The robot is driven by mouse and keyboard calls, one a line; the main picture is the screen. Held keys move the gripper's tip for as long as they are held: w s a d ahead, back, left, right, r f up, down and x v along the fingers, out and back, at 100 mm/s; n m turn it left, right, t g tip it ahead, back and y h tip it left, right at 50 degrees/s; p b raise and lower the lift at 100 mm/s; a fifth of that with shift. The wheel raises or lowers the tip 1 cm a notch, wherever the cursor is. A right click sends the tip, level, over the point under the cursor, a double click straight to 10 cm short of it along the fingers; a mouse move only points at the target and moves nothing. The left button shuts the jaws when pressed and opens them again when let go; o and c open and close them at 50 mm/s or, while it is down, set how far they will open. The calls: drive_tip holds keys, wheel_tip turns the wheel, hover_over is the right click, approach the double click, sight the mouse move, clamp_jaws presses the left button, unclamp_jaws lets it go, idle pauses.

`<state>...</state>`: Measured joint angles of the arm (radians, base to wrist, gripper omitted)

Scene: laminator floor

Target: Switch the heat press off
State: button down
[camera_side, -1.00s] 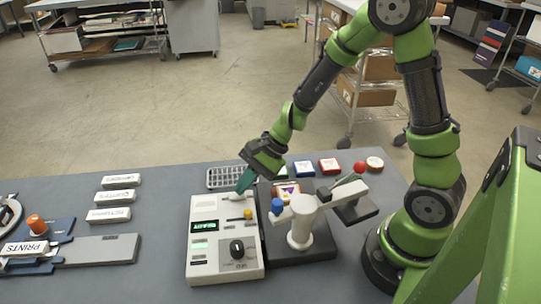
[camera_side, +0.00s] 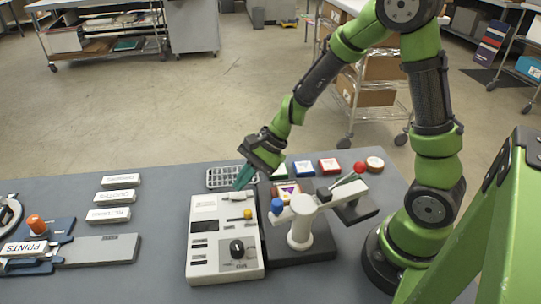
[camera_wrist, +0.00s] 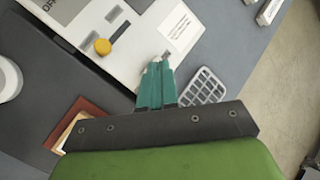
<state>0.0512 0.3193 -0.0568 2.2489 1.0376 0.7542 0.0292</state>
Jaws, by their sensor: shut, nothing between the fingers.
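The white heat press control box (camera_side: 225,262) stands on the grey bench, with its two display windows (camera_side: 202,227) dark. A small toggle switch (camera_side: 236,196) is near its far edge, close to my fingertips; its exact position is hard to make out. My gripper (camera_side: 239,186) is shut and empty, teal fingers pointing down over that far edge. The wrist view shows the fingertips (camera_wrist: 165,60) at the box edge beside a printed label, largely covering the switch. The press (camera_side: 300,234) stands right of the box, with a red ball handle (camera_side: 360,168) and blue knob (camera_side: 277,204).
A yellow knob (camera_side: 247,214) and a black dial (camera_side: 237,249) are on the box. A wire rack (camera_side: 217,178) lies behind it. Several coloured pads, including a red one (camera_side: 328,165), sit behind the press.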

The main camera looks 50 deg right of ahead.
sight(243, 195)
drive_tip(key=shift+w+a+r, duration=0.15)
drive_tip(key=shift+r, duration=1.1)
drive_tip(key=shift+w+a+r, duration=0.1)
drive_tip(key=shift+r, duration=1.15)
drive_tip(key=shift+s+f, duration=0.15)
drive_tip(key=shift+s, duration=0.05)
drive_tip(key=s+d+r+n+t+h, duration=0.1)
drive_tip(key=s+d+r+n+h, duration=0.1)
drive_tip(key=s+r+n, duration=0.4)
drive_tip(key=s+d+r+n+t+h, duration=0.2)
drive_tip(key=s+r+n, duration=0.3)
drive_tip(key=s, duration=0.3)
drive_tip(key=shift+s+d+r+n+h, duration=0.2)
drive_tip(key=shift+d+r+n+h, duration=0.15)
drive_tip(key=shift+r, duration=0.55)
drive_tip(key=shift+a, duration=0.1)
